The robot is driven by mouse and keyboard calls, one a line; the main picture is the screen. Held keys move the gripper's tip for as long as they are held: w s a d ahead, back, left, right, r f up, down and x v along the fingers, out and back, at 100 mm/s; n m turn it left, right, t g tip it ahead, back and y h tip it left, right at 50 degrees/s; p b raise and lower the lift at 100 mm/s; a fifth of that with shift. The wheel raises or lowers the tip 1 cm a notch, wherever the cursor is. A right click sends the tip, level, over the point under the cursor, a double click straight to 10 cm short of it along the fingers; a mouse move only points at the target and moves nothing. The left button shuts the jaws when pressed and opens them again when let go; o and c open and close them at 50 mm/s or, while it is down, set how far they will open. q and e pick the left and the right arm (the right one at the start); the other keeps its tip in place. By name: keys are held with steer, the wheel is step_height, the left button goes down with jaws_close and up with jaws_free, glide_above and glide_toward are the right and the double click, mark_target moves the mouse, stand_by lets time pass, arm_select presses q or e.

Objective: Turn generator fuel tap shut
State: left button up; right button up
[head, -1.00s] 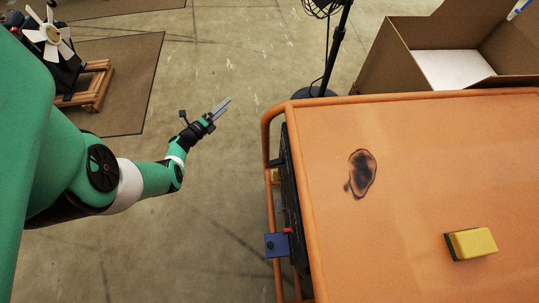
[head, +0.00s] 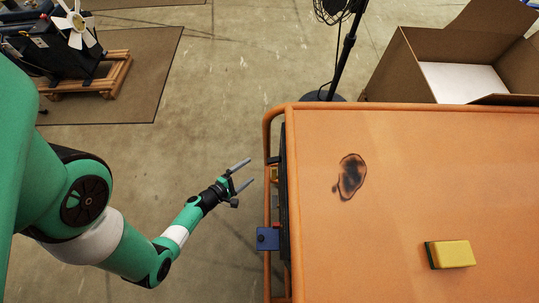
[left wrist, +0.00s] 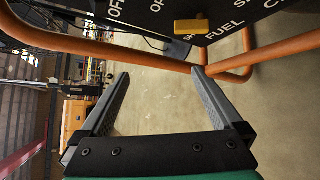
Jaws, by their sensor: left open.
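The yellow fuel tap handle (left wrist: 205,25) sits on the black panel near the lettering FUEL, at the top of the left wrist view. Lettering starting with SH shows beside it, partly hidden. In the head view a small yellow part (head: 274,174), probably the tap, shows at the panel's left edge. My left gripper (head: 250,171) is open and empty, just left of the panel and apart from it. In the left wrist view its spread fingers (left wrist: 160,73) lie below the tap. My right gripper is not in view.
An orange tube rail (left wrist: 285,49) runs between my fingers and the panel. A blue box (head: 268,239) juts from the machine's left side. The orange top (head: 420,190) carries a yellow sponge (head: 453,254) and a burn mark. A fan stand (head: 345,60) and cardboard box (head: 420,85) are behind.

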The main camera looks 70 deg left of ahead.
arm_select(q)
steer(key=s+d+f+m+h, duration=0.1)
steer(key=d+h, duration=0.1)
steer(key=d, duration=0.5)
steer(key=a+b+x, duration=0.1)
steer(key=b+x, duration=0.4)
steer(key=x, duration=0.7)
steer(key=shift+a, duration=0.25)
